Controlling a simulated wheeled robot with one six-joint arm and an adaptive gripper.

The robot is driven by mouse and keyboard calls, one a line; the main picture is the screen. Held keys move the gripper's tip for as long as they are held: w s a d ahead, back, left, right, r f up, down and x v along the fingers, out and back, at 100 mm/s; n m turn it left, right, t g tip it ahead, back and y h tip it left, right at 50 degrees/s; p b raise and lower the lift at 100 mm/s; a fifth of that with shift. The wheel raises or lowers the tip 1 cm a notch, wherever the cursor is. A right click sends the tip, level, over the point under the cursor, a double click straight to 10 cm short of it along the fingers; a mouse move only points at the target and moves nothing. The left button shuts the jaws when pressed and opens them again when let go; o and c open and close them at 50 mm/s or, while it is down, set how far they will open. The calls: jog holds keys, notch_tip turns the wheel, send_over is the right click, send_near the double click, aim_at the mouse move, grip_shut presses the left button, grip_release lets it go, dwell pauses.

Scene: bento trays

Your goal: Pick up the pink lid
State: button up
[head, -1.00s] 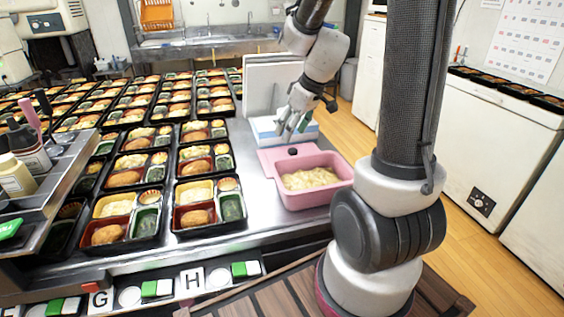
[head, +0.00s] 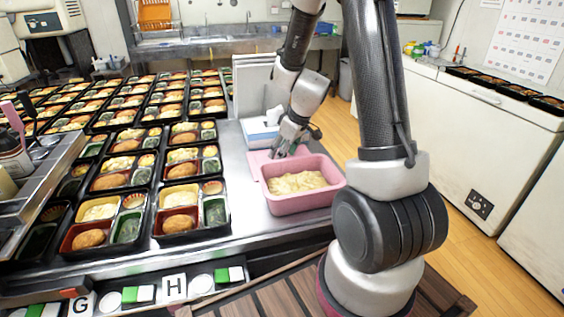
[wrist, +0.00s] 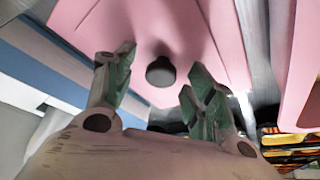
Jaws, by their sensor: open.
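The pink lid (head: 256,160) lies flat on the steel table behind the pink tub (head: 304,204), partly hidden by my gripper and the tub. In the wrist view the lid (wrist: 205,35) fills the upper middle, with a round dark knob (wrist: 160,72) on it. My gripper (head: 291,150) is over the lid. In the wrist view its two green fingers (wrist: 157,84) are apart, one on each side of the knob, with nothing held between them. Whether the fingers touch the lid cannot be told.
The tub holds pale yellow food (head: 298,182). A blue and white box (head: 262,131) stands just behind the lid. Rows of filled bento trays (head: 183,218) cover the table to the left. Some bare steel (head: 250,208) lies between trays and tub.

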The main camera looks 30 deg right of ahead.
jog(key=c, duration=1.1)
jog(key=shift+r, duration=0.1)
